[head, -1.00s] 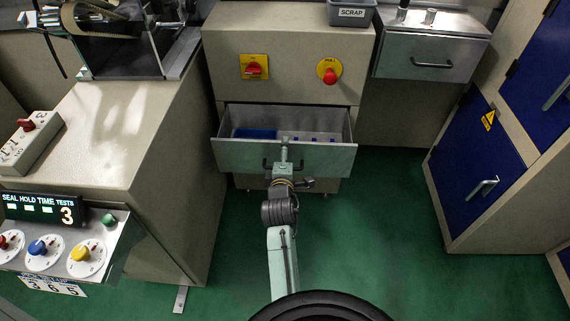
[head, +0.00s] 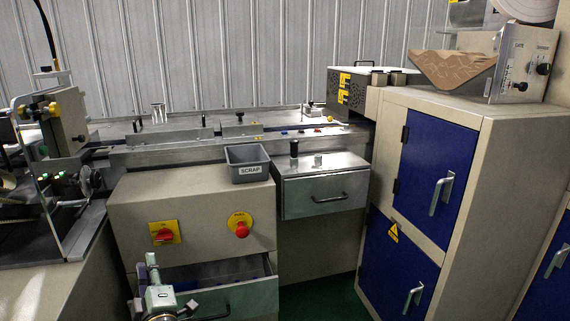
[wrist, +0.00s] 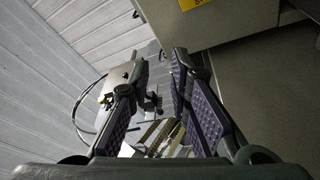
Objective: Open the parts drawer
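An open drawer (head: 236,290) sits low in the beige cabinet in the head view, pulled out below the red switches. Its grey front has a dark bar handle (head: 215,312), and a little blue shows inside; the lower part is cut off by the frame edge. A second, metal drawer (head: 325,194) with a bar handle is shut to its right. My gripper (head: 151,262) is at the lower left of the head view, by the left end of the open drawer. In the wrist view my gripper (wrist: 163,62) has its fingers apart with nothing held between them.
A grey SCRAP bin (head: 248,165) stands on top of the beige cabinet. A red-and-yellow rotary switch (head: 164,233) and a red PULL button (head: 240,228) are on its face. Blue-doored cabinets (head: 423,180) stand at the right. Green floor shows between them.

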